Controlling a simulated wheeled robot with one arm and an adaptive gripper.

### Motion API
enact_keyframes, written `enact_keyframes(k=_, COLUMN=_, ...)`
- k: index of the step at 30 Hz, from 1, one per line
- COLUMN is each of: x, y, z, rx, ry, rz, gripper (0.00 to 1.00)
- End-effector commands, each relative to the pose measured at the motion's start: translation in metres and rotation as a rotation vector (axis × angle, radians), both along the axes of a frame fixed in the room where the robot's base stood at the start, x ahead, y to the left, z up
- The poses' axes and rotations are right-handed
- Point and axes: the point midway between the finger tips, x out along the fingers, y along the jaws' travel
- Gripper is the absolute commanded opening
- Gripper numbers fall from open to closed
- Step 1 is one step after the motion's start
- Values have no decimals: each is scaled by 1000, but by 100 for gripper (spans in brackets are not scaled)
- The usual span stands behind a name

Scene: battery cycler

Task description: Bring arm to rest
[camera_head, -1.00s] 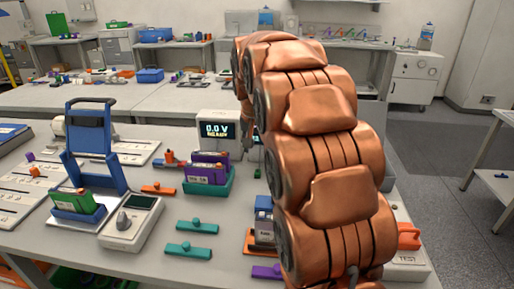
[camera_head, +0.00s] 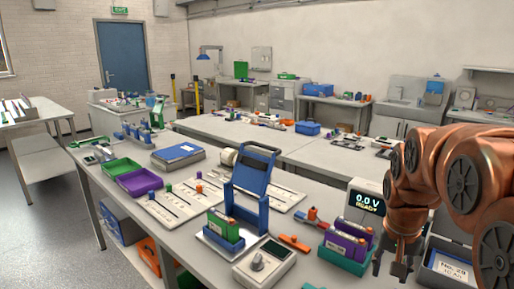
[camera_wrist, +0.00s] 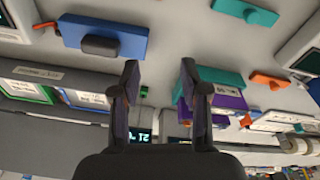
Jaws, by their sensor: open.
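My copper-coloured arm (camera_head: 455,165) is bent at the right edge of the head view, with its lower part cut off by the frame. My gripper (camera_head: 398,266) hangs downward at the lower right, right of a teal tray (camera_head: 340,262) that holds purple and dark cells. In the wrist view my gripper (camera_wrist: 160,80) has its two fingers wide apart, with nothing between them. A blue block with a dark knob (camera_wrist: 100,44) shows beyond the left finger. The teal tray also shows behind the right finger (camera_wrist: 215,76).
A display reading 0.0 V (camera_head: 368,202) stands close behind my gripper. A grey labelled bin (camera_head: 447,268) is right of it. A blue-framed fixture (camera_head: 252,178), a grey meter (camera_head: 264,263) and an orange piece (camera_head: 294,243) are to the left. Open floor (camera_head: 45,235) is at far left.

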Motion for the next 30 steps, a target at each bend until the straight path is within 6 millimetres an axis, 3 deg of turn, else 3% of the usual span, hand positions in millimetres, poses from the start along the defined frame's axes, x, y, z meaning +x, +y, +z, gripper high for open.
enact_keyframes(k=9, x=-86, y=54, z=-5, rx=40, ry=100, rz=168, gripper=45)
enact_keyframes(k=21, x=-198, y=98, z=-23, rx=86, ry=227, rz=376, gripper=45)
enact_keyframes(k=27, x=-233, y=105, z=-31, rx=99, ry=267, rz=439, gripper=45)
enact_keyframes(k=30, x=-239, y=107, z=-32, rx=102, ry=274, rz=450, gripper=45)
